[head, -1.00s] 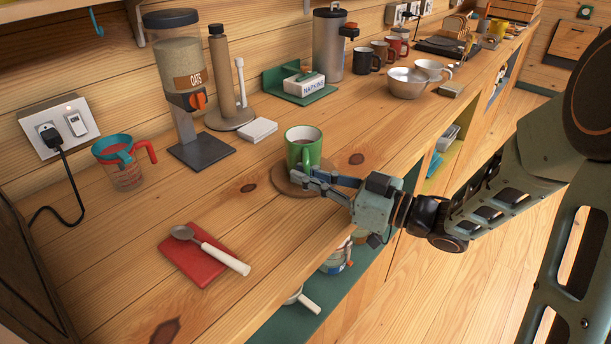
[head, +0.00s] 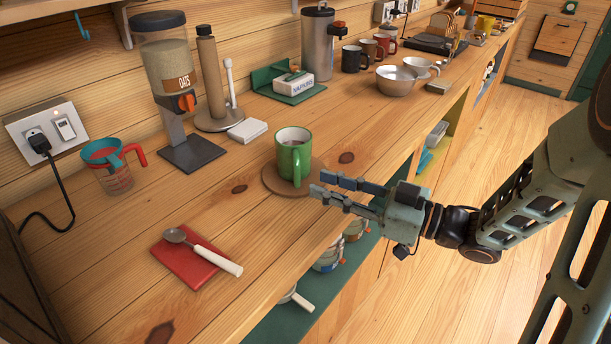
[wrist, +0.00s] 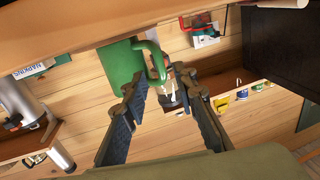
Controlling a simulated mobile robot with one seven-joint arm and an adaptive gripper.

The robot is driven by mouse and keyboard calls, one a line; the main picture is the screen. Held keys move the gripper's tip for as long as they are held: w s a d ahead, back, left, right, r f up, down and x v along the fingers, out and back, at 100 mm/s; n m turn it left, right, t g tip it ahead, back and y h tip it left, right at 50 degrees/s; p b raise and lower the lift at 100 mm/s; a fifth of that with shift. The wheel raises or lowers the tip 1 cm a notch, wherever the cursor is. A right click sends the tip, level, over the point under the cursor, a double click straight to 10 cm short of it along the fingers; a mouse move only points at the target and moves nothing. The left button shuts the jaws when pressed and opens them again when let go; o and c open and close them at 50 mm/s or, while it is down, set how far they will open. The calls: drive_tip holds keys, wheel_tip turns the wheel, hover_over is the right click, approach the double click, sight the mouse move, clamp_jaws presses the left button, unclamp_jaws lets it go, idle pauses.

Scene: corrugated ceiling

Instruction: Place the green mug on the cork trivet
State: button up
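The green mug (head: 290,162) stands upright on the round cork trivet (head: 271,184) on the wooden counter, with brownish contents showing inside. Its handle faces my gripper. My gripper (head: 317,184) is open and empty, just right of the mug and near the trivet's right edge, with a small gap to the mug. In the wrist view the mug (wrist: 120,64) is ahead of my open gripper (wrist: 158,75), and its handle appears between the fingertips. The trivet is partly hidden by the mug.
A red cloth (head: 192,258) with a spoon lies at front left. A measuring cup (head: 110,168), an oats dispenser (head: 170,90) and a napkin holder (head: 292,86) stand behind. Counter left of the trivet is clear.

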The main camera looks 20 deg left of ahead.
drive_tip(key=d, duration=0.2)
drive_tip(key=s+d, duration=0.1)
drive_tip(key=d, duration=0.2)
idle(0.3)
